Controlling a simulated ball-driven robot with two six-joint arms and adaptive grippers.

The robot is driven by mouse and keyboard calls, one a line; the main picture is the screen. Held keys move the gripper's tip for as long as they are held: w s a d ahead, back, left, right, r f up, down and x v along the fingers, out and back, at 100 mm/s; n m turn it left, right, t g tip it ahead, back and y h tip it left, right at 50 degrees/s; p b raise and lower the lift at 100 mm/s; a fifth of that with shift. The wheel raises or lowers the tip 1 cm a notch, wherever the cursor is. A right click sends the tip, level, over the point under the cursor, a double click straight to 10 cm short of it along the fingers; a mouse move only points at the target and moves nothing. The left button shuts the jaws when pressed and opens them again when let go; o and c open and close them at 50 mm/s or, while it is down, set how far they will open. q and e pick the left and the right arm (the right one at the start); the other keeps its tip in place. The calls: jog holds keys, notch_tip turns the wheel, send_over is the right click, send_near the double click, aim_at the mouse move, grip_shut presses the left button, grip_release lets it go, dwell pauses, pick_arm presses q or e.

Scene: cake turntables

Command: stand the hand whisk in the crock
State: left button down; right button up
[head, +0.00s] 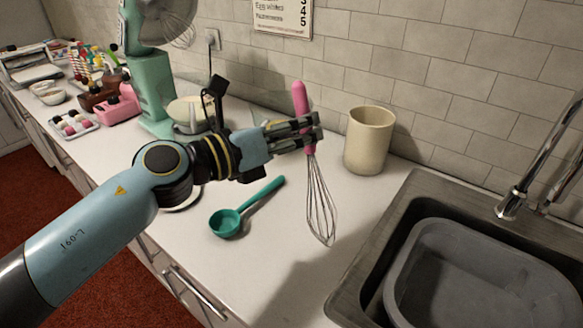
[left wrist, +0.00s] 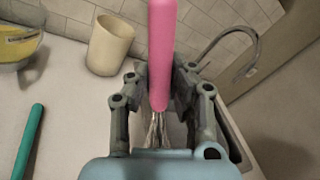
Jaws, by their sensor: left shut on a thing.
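The hand whisk has a pink handle (head: 300,100) and a wire head (head: 320,205). My left gripper (head: 313,132) is shut on the whisk near the lower end of its handle. The whisk hangs nearly upright, wires down and slightly tilted. In the left wrist view the pink handle (left wrist: 161,55) rises between the fingers (left wrist: 160,95). The cream crock (head: 368,140) stands upright on the counter against the tiled wall, right of the whisk and apart from it. It also shows in the left wrist view (left wrist: 108,48), and no tool sticks out of it. My right gripper is not in view.
A teal ladle (head: 226,222) lies on the white counter (head: 270,250) below my left gripper. A steel sink (head: 400,215) with a grey tub (head: 480,270) and a tap (head: 512,205) is at the right. A green stand mixer (head: 150,80) stands behind my arm.

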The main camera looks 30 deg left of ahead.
pick_arm(q)
jog(key=w+a+f+b, duration=0.2)
jog(key=a+f+b, duration=0.1)
jog(key=f, duration=0.4)
jog(key=shift+w+a, duration=0.3)
jog(key=shift+a, duration=0.3)
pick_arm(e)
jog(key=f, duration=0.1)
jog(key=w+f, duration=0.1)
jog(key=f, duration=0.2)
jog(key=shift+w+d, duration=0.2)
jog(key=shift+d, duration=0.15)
pick_arm(q)
jog(key=shift+b, duration=0.3)
jog(key=shift+f, duration=0.2)
jog(key=c, duration=1.2)
grip_release()
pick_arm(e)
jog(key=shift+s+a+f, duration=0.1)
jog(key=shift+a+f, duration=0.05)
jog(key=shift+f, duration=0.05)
pick_arm(q)
jog(key=shift+r, duration=0.1)
